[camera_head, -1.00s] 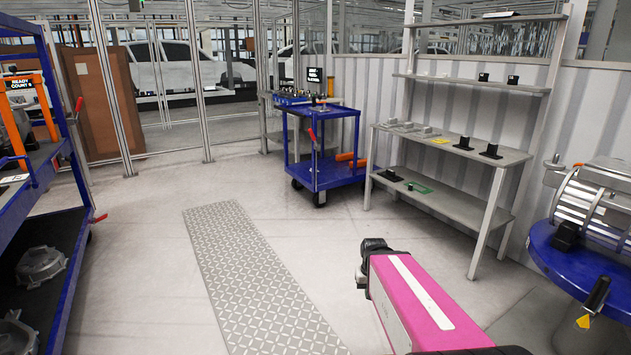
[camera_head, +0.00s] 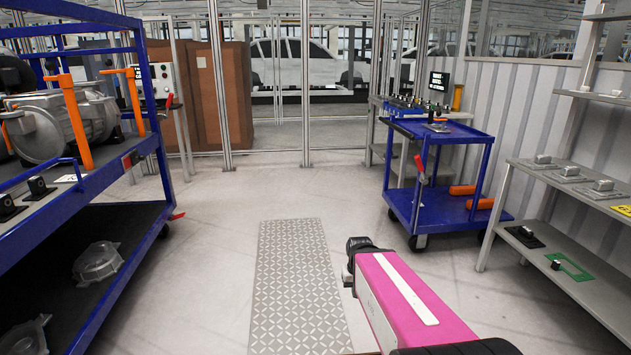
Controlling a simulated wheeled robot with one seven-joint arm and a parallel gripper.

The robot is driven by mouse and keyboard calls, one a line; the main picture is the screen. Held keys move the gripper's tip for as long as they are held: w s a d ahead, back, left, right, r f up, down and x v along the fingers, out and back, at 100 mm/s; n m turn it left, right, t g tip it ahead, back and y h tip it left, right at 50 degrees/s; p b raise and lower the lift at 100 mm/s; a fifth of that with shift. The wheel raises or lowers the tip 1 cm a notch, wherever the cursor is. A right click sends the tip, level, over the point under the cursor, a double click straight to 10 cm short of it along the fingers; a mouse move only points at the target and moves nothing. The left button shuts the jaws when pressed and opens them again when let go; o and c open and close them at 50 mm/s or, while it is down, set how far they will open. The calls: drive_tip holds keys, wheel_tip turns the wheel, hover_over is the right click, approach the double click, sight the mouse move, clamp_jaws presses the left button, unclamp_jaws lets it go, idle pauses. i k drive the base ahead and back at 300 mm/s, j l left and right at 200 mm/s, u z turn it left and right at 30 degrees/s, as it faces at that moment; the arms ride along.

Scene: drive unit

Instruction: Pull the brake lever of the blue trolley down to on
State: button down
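The blue trolley (camera_head: 438,210) stands right of centre, ahead of me, with two shelves on blue posts and dark wheels. Its brake lever looks like the red handle (camera_head: 420,168) at the trolley's left front post. The lever stands roughly upright, apart from my arm; its exact setting is too small to read. My pink and white arm link (camera_head: 405,295) reaches in from the bottom right and ends in a dark part. No gripper fingers can be made out.
A large blue rack (camera_head: 110,175) with grey housings fills the left. A grey shelf unit (camera_head: 590,195) stands at the right, near the trolley. A patterned floor plate (camera_head: 295,280) lies in the middle. Open floor lies between my arm and the trolley. Fence posts close off the back.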

sight(424, 180)
drive_tip(key=i+l+u, duration=0.1)
drive_tip(key=i+l, duration=0.15)
drive_tip(key=i+l+u, duration=0.1)
drive_tip(key=i+l, duration=0.15)
drive_tip(key=l, duration=0.2)
drive_tip(key=i+l+u, duration=0.25)
drive_tip(key=i+l, duration=0.25)
drive_tip(key=l, duration=0.25)
drive_tip(key=i+l+u, duration=0.1)
drive_tip(key=l, duration=0.35)
drive_tip(key=i, duration=0.1)
